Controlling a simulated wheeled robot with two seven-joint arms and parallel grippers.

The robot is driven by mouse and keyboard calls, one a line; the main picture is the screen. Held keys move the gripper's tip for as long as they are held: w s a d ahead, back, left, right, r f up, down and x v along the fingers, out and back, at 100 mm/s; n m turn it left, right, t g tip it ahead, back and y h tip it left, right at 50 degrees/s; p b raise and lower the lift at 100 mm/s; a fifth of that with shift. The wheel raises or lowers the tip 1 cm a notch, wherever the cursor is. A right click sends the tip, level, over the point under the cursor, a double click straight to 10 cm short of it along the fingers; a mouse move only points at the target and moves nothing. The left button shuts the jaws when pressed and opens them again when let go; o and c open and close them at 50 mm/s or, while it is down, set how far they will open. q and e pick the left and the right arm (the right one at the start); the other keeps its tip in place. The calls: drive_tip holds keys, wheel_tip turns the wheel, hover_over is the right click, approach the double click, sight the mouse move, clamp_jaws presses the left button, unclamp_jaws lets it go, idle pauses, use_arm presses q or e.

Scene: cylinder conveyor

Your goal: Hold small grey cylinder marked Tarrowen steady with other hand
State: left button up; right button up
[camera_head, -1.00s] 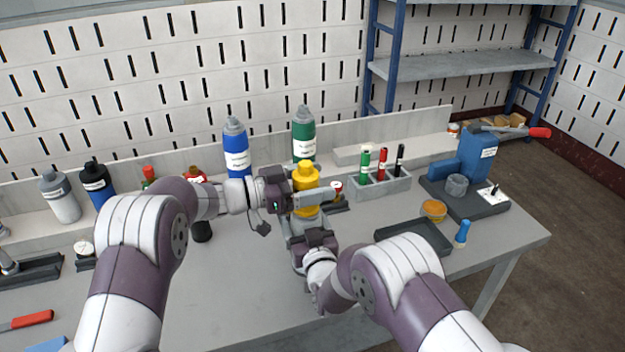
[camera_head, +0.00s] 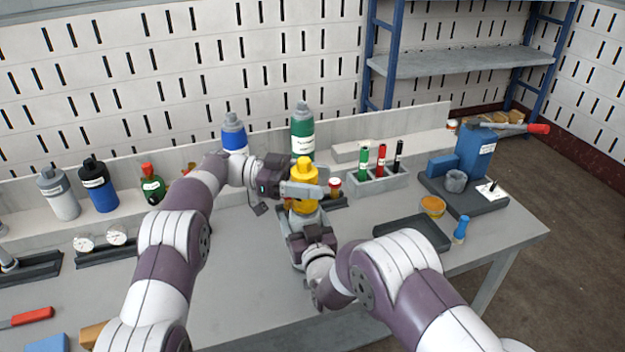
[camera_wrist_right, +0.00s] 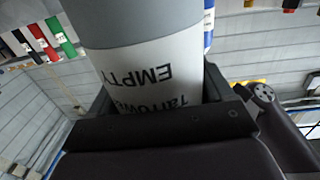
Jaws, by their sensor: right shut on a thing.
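The small grey cylinder marked Tarrowen (camera_wrist_right: 140,60) fills the top middle of the right wrist view. Its white label reads upside down there, with the word EMPTY. My right gripper (camera_head: 309,226) is shut on it, and the gripper also shows dark in the right wrist view (camera_wrist_right: 160,125). In the head view the cylinder's body is mostly hidden by my right gripper. A yellow piece (camera_head: 304,172) stands upright just above that gripper; whether it belongs to the cylinder is unclear. My left gripper (camera_head: 303,190) reaches across the yellow piece from the left, one finger in front; the other is hidden.
Behind stand a blue cylinder (camera_head: 234,140) and a green cylinder (camera_head: 302,128). To the right are a marker holder (camera_head: 378,187), a dark tray (camera_head: 418,233) and a blue press (camera_head: 475,150). The table's front left middle (camera_head: 240,270) is clear.

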use_arm(q)
drive_tip(key=shift+c, duration=0.5)
drive_tip(key=n+t, duration=0.2)
drive_tip(key=shift+r+t+h, duration=0.15)
drive_tip(key=shift+t+h, duration=0.15)
drive_tip(key=shift+t, duration=0.1)
drive_tip(key=n+t, duration=0.1)
drive_tip(key=t, duration=0.1)
drive_tip(key=n+t, duration=0.2)
drive_tip(key=shift+w+t, duration=0.2)
drive_tip(key=shift+t, duration=0.2)
drive_tip(key=shift+w+n+t, duration=0.2)
drive_tip(key=shift+n+t, duration=0.3)
drive_tip(key=shift+t, duration=0.4)
drive_tip(key=n+t+y, duration=0.1)
drive_tip(key=n+t, duration=0.1)
drive_tip(key=t, duration=0.1)
drive_tip(key=n+t+y, duration=0.2)
drive_tip(key=shift+w+t+y, duration=0.15)
drive_tip(key=shift+t+y, duration=0.15)
drive_tip(key=shift+t, duration=0.1)
drive_tip(key=shift+n+t+y, duration=0.6)
drive_tip(key=shift+n+t, duration=0.1)
drive_tip(key=shift+w+a+n+t+y, duration=0.2)
drive_tip(key=shift+n+t+y, duration=0.1)
drive_tip(key=shift+n+t, duration=0.1)
